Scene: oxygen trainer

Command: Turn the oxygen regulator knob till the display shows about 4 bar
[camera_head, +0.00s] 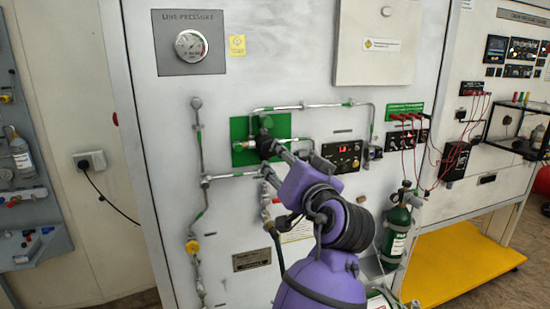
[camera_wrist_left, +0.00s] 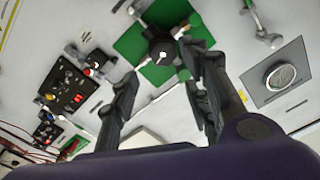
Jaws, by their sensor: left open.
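The regulator knob (camera_wrist_left: 162,53) is a dark round knob with a small white mark, on a green plate (camera_wrist_left: 130,44) in the left wrist view. My left gripper (camera_wrist_left: 159,62) is open, with one finger on each side of the knob. I cannot tell whether the fingers touch it. In the head view my left gripper (camera_head: 266,143) is in front of the green plate (camera_head: 240,157) and hides most of the knob. The display (camera_head: 343,149) glows red on a black panel right of the plate; its digits are too small to read. My right gripper is not in view.
Metal pipes (camera_head: 300,106) run around the green plate. A round line pressure gauge (camera_head: 191,45) is at the upper left. A green gas cylinder (camera_head: 397,232) stands at the lower right, with red cables (camera_head: 430,150) above and beyond it.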

